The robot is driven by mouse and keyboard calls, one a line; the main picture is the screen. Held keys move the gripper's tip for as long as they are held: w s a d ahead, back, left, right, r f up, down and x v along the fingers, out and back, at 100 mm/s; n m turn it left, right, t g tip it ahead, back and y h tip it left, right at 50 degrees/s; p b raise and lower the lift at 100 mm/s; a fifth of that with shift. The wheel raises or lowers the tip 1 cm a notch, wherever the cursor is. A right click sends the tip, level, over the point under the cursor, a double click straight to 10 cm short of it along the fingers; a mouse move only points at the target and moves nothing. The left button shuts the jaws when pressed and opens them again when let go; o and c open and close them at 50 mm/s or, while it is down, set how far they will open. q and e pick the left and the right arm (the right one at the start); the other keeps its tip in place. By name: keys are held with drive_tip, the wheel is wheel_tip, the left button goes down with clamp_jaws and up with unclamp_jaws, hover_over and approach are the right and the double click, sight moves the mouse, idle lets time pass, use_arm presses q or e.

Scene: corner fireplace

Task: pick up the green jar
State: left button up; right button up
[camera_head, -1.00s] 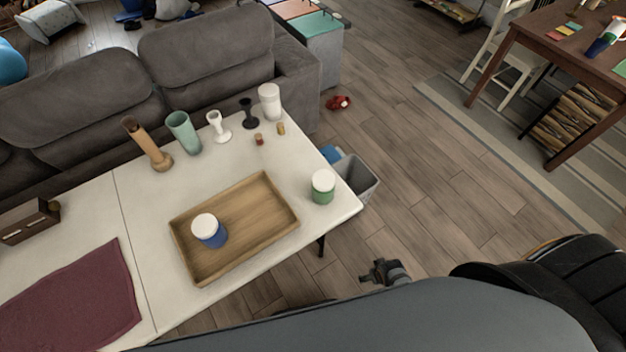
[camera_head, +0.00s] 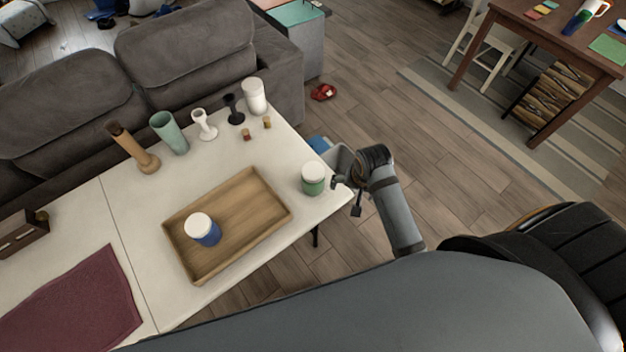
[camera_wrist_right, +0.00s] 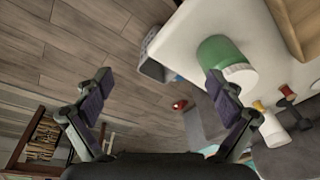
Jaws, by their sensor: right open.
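The green jar (camera_head: 313,181) with a white lid stands upright on the white table (camera_head: 262,275), near its right corner. It also shows in the right wrist view (camera_wrist_right: 218,55), beyond the right-hand finger, lying outside the space between the fingers. My right gripper (camera_head: 346,196) is just right of the jar at the table's edge, apart from it as far as I can see. In the wrist view its two fingers (camera_wrist_right: 157,85) are spread wide with nothing between them. My left gripper is not in view.
A wooden tray (camera_head: 178,228) with a blue, white-lidded jar (camera_head: 203,229) is left of the green jar. Several vases and candle holders, including a white cylinder (camera_head: 254,96), stand along the back. A grey bin (camera_head: 339,158) is beyond the table's right edge.

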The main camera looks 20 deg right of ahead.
sight(315, 171)
drive_tip(key=w+a+m, duration=0.2)
drive_tip(key=w+m, duration=0.1)
drive_tip(key=w, duration=0.1)
drive_tip(key=w+a+r+m+g+y, duration=0.1)
drive_tip(key=w+a+m, duration=0.1)
drive_tip(key=w+m, duration=0.1)
drive_tip(key=w+a+m+g, duration=0.1)
drive_tip(key=w+a+m, duration=0.1)
drive_tip(key=w+m, duration=0.2)
drive_tip(key=shift+w+a+r+m+y, duration=0.2)
drive_tip(key=shift+w+a+m+y, duration=0.05)
drive_tip(key=shift+w+m+y, duration=0.15)
drive_tip(key=shift+w+a+m, duration=0.15)
drive_tip(key=shift+a+m, duration=0.05)
drive_tip(key=shift+m, duration=0.1)
drive_tip(key=f, duration=0.4)
drive_tip(key=shift+a+f, duration=0.25)
drive_tip(key=shift+a, duration=0.05)
drive_tip(key=shift+a+f+p, duration=0.2)
drive_tip(key=shift+f+p, duration=0.1)
drive_tip(key=shift+f, duration=1.15)
drive_tip(key=shift+a+f+p, duration=0.15)
drive_tip(key=shift+f+p, duration=0.1)
drive_tip(key=shift+f, duration=1.15)
drive_tip(key=c, duration=1.4)
